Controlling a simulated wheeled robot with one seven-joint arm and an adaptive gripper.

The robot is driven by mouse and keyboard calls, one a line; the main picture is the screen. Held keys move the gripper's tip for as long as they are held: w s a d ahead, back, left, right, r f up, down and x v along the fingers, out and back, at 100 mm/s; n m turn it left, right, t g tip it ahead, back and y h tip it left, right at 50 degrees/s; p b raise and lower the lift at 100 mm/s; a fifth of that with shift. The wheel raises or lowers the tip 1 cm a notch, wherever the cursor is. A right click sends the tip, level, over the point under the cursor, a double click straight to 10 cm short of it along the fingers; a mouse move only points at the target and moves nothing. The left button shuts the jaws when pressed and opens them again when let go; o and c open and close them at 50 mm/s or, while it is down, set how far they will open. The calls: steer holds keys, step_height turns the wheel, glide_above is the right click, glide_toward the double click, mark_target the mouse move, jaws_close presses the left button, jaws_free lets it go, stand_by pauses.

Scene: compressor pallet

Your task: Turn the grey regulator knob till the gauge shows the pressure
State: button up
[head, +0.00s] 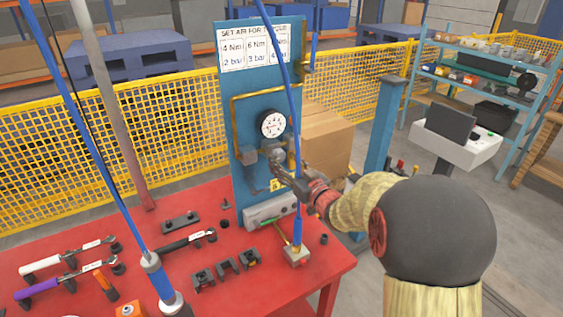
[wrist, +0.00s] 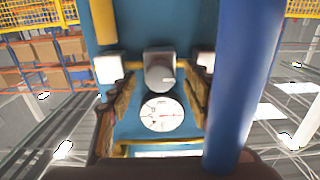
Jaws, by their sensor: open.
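The white round gauge (head: 272,124) is on the blue upright panel (head: 237,110); its needle reading is too small to tell. My gripper (head: 281,166) is just below the gauge, at the regulator (head: 248,156), and hides most of the knob in the head view. In the wrist view the grey knob (wrist: 160,70) shows between the tips of my open gripper (wrist: 160,88), one finger on each side. I cannot tell whether the fingers touch it. The gauge also shows in the wrist view (wrist: 162,114), its numbers blurred.
A blue hose (head: 278,75) hangs in front of the panel and passes close to my gripper, large in the wrist view (wrist: 245,80). A sign (head: 255,52) lists torques and pressures. Wrenches (head: 185,241) and small black blocks (head: 226,266) lie on the red table (head: 325,262).

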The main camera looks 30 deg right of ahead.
steer(key=shift+w, duration=1.05)
steer(key=shift+c, duration=1.3)
steer(key=c, duration=0.9)
